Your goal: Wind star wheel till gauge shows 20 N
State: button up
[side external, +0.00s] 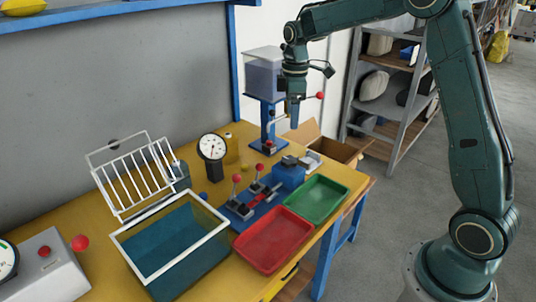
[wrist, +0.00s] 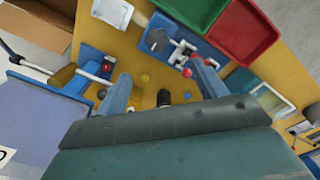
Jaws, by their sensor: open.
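A round white dial gauge (side external: 212,147) with a black rim stands upright on the yellow bench in the side view; its needle is too small to read. A second white dial (side external: 6,262) is cut off at the left edge. My gripper (side external: 295,122) points down above the bench beside the blue post machine (side external: 266,115). In the wrist view my gripper (wrist: 163,85) has its two blue fingers spread apart with nothing held between them.
A blue fixture with red-knobbed levers (side external: 245,203) sits mid-bench. Nearby are a red tray (side external: 273,240), a green tray (side external: 317,200), a water tank with white rim (side external: 170,277) and a white rack (side external: 128,175). A red-knobbed lever (side external: 319,96) sticks out near my gripper.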

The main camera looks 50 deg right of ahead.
aim_at(289, 159)
jog(key=shift+w+d+f, duration=0.3)
jog(key=shift+w+f, duration=0.1)
jog(key=shift+f, duration=0.2)
jog(key=shift+f, duration=6.85)
jog(key=shift+c, duration=0.4)
jog(key=c, duration=0.9)
